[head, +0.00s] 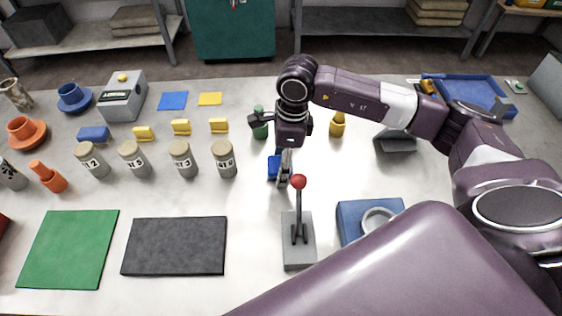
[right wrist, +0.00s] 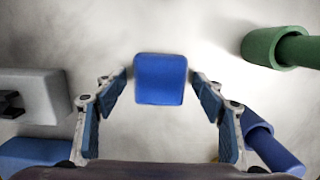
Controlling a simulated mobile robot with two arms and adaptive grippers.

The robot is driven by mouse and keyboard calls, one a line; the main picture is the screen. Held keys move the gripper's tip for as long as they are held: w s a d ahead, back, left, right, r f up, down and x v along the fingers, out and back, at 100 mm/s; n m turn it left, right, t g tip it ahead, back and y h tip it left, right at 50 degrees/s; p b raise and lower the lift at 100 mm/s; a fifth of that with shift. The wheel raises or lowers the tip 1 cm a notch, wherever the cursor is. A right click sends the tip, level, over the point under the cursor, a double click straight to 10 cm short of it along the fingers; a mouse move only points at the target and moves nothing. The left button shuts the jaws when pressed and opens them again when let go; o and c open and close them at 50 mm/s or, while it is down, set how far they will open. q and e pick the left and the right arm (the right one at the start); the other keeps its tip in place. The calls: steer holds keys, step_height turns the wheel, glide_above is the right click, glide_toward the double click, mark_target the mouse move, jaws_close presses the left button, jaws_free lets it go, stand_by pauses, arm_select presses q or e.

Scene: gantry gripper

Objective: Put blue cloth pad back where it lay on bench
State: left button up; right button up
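A flat blue square pad (head: 173,100) lies on the bench at the back, left of a yellow one. A small rounded blue block (head: 273,167) is at my right gripper (head: 284,180), partly hidden by it in the head view. In the right wrist view, this blue block (right wrist: 160,79) sits between the tips of the spread fingers, with a narrow gap on each side. I cannot tell whether it is cloth. My right gripper is open and points down at the bench. My left gripper is not in view.
A grey lever box (head: 298,255) with a red knob and a blue box with a ring (head: 352,212) stand in front of the right gripper. A green cylinder (right wrist: 262,46) stands near it. Several jars are to the left, behind a black mat (head: 175,246) and green mat (head: 68,248).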

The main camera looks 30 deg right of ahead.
steer(key=shift+r+p, duration=0.3)
steer(key=shift+p, duration=0.05)
step_height(320, 180, up, 12)
steer(key=d+b, duration=0.1)
steer(key=b, duration=0.2)
steer(key=shift+s+d+f+b, duration=0.15)
steer(key=shift+s+b, duration=0.15)
steer(key=shift+s, duration=0.05)
